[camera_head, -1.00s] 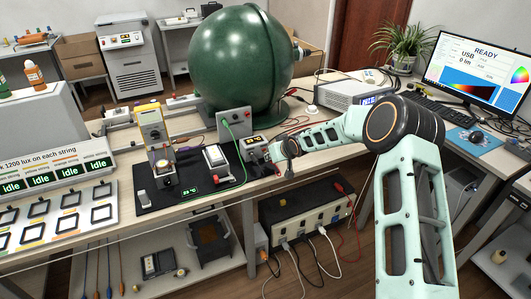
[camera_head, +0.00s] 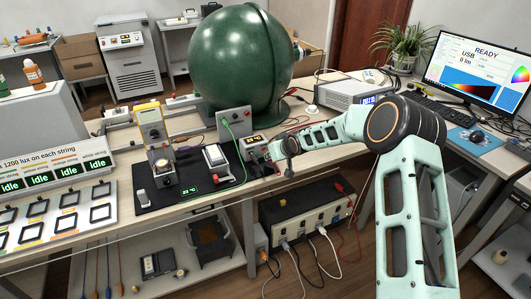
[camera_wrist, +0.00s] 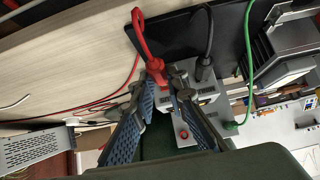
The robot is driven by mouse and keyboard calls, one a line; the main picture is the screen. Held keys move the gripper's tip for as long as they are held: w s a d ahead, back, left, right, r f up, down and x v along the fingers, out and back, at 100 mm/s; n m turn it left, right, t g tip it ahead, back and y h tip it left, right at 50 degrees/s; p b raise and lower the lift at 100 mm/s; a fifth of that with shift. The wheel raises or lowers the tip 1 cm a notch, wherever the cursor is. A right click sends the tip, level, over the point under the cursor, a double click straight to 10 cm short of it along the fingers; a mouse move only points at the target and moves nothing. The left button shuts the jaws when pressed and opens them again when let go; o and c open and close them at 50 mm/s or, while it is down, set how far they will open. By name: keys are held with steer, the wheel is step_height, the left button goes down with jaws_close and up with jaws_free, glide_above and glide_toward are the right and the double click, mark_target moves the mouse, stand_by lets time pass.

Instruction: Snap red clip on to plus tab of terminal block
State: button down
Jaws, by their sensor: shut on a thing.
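My gripper (camera_wrist: 167,88) is shut on the red clip (camera_wrist: 155,68), whose red lead loops up in the wrist view. In the head view my gripper (camera_head: 277,167) is small, at the bench's front edge, and its jaws cannot be made out. The fingers partly hide this box. The plus tab cannot be made out, nor whether the red clip touches it.
A green lead ends in a plug (camera_wrist: 231,126) to the right. The black mat (camera_head: 150,196) with instruments lies left of my gripper in the head view. The green sphere (camera_head: 240,60) stands behind. A black-topped box (camera_head: 305,208) with cables stands below the bench.

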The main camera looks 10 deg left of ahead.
steer(key=shift+w+a, duration=0.65)
steer(key=shift+w, duration=0.25)
steer(key=c, duration=1.8)
jaws_free()
steer(key=v, duration=1.2)
